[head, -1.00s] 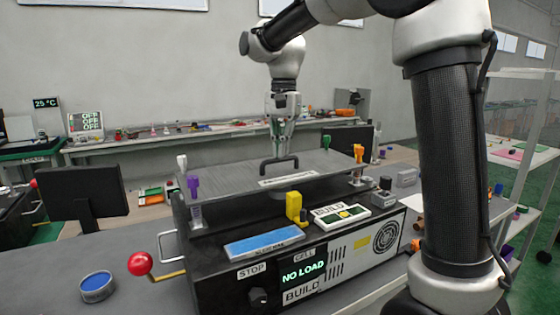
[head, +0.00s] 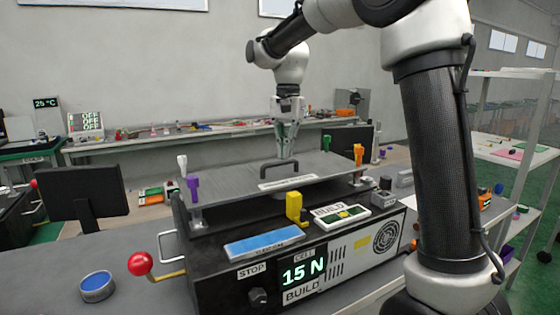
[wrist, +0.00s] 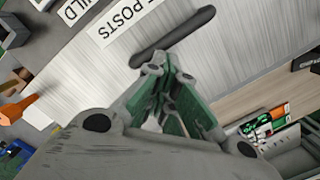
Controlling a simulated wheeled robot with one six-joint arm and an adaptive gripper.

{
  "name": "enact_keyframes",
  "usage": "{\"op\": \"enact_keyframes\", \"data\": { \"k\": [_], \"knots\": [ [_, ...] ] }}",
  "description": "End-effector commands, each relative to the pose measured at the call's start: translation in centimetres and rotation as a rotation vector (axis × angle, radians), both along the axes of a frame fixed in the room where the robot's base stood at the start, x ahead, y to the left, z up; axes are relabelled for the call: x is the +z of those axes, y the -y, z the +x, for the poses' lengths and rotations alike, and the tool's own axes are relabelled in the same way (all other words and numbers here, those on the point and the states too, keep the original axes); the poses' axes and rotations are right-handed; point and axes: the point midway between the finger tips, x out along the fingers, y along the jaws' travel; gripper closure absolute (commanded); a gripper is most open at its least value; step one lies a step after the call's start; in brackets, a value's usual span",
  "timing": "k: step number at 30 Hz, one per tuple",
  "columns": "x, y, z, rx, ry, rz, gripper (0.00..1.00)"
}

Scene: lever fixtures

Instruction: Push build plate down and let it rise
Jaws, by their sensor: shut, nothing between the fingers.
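The grey metal build plate (head: 320,172) lies level on the black fixture in the head view, with a black bar handle (head: 280,168) and a white label on top. My gripper (head: 288,156) is shut and empty. It points down onto the plate just behind the handle. In the wrist view the closed fingertips (wrist: 155,68) are close beside the handle (wrist: 172,38); I cannot tell whether they touch it. The cell display (head: 303,273) on the front of the fixture reads 15 N.
A yellow block (head: 294,208) and a BUILD panel (head: 342,213) sit in front. A red-knobbed lever (head: 141,264) and a blue round tin (head: 97,286) are at left.

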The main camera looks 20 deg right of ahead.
Motion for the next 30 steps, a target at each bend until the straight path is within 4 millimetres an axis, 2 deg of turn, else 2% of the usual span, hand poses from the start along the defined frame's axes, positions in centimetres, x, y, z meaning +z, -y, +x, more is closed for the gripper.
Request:
{"op": "enact_keyframes", "data": {
  "k": [7, 11, 24, 30],
  "knots": [
    [0.0, 0.0, 0.0, 0.001, -0.001, -0.001, 1.00],
    [0.9, 0.0, 0.1, 0.000, 0.001, 0.000, 1.00],
    [9.5, 0.6, 0.8, 0.000, 0.004, 0.000, 1.00],
    [11.6, 0.8, 1.0, 0.000, 0.002, 0.000, 1.00]
  ]
}}
